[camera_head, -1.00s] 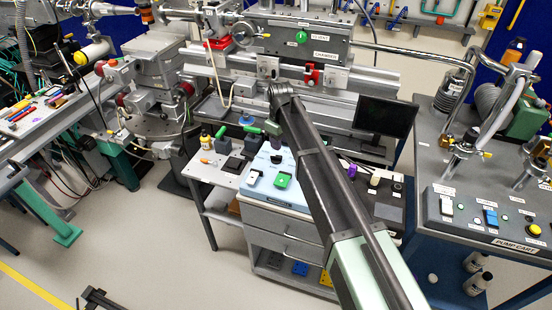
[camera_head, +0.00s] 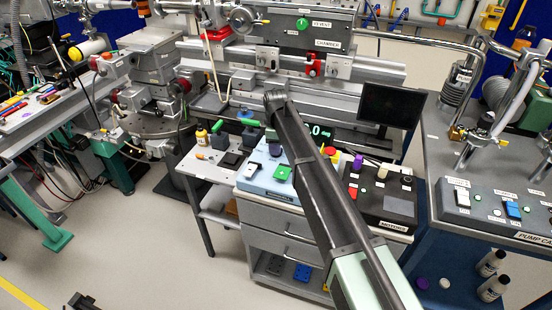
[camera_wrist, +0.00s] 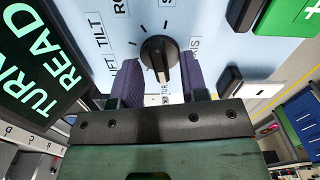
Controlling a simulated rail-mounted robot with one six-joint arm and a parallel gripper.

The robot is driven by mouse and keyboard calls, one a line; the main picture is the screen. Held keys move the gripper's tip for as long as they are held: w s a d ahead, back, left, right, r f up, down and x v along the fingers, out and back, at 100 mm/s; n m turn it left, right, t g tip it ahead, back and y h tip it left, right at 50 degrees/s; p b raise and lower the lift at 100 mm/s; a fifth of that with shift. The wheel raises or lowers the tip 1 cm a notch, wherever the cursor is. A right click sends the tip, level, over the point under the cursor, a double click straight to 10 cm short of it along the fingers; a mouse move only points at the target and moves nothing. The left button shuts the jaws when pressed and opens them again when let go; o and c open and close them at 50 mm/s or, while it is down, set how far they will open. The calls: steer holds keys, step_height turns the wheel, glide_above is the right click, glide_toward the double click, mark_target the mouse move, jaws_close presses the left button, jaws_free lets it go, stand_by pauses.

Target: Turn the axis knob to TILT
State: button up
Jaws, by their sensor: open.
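The axis knob (camera_wrist: 159,52) is black and round with a raised grip, on a light blue panel (camera_wrist: 215,40) in the wrist view. A white mark shows on its lower part, towards my gripper. Labels ring it; TILT (camera_wrist: 97,28) is at its upper left, and others are cut off or partly covered. My gripper (camera_wrist: 160,68) is open, with one purple finger on each side of the knob. I cannot tell whether either finger touches it.
A green button (camera_wrist: 290,15) and a white rocker switch (camera_wrist: 230,82) sit to the knob's right in the wrist view. A dark display (camera_wrist: 40,65) with green text stands close on the left. In the head view a black motors box (camera_head: 380,200) lies right of my arm.

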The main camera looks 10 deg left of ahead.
steer(key=shift+f, duration=0.25)
jaws_close()
steer(key=shift+m, duration=0.3)
steer(key=m, duration=2.3)
steer(key=shift+d, duration=0.1)
stand_by(0.4)
